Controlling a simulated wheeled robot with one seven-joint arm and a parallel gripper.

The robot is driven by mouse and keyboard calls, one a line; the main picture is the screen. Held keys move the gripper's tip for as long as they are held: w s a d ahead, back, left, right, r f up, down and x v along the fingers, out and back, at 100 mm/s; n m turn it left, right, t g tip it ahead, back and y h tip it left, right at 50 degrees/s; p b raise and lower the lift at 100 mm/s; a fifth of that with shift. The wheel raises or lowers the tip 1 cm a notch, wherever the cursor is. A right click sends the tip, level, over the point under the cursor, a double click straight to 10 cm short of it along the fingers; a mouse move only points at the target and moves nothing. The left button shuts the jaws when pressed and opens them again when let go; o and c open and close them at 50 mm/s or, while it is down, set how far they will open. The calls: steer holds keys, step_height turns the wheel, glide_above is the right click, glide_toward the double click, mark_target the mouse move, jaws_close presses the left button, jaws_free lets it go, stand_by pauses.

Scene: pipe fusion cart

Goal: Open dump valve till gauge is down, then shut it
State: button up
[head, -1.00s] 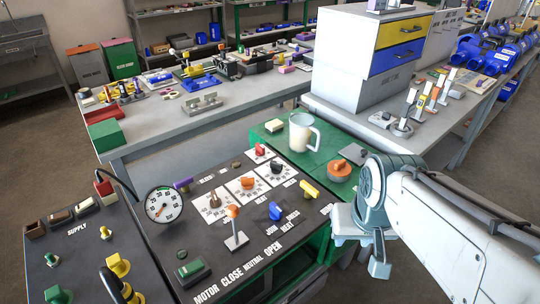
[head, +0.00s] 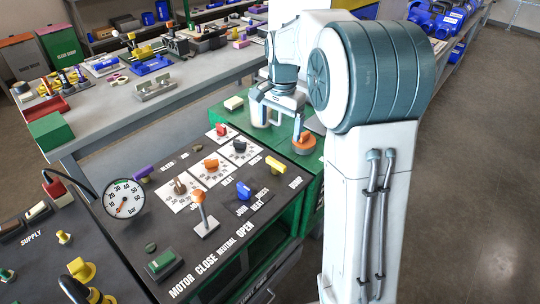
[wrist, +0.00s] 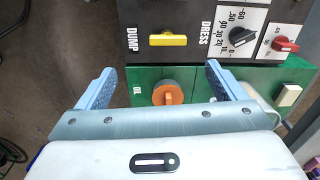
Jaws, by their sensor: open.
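The dump valve has a yellow bar handle (wrist: 168,40) beside the DUMP label on the black panel. It lies crosswise in the wrist view and also shows in the head view (head: 275,165). The round white gauge (head: 124,198) marked bar stands at the panel's left; its needle reading is too small to tell surely. My gripper (wrist: 160,72) is open and empty, with its blue fingers apart, above the green top and short of the yellow handle.
An orange round cap (wrist: 168,93) sits below the handle, between my fingers in the wrist view. A black knob (wrist: 242,37) and red knob (wrist: 285,45) are to the right. An orange-topped lever (head: 201,212) rises from the panel.

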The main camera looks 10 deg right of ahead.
mark_target(276, 162)
steer(key=shift+m, duration=0.5)
steer(key=f, duration=0.5)
steer(key=w+f, duration=0.1)
steer(key=f, duration=0.4)
steer(key=w+f, duration=0.1)
steer(key=f, duration=0.4)
steer(key=shift+w+f, duration=0.1)
steer(key=shift+w, duration=0.15)
steer(key=c, duration=1)
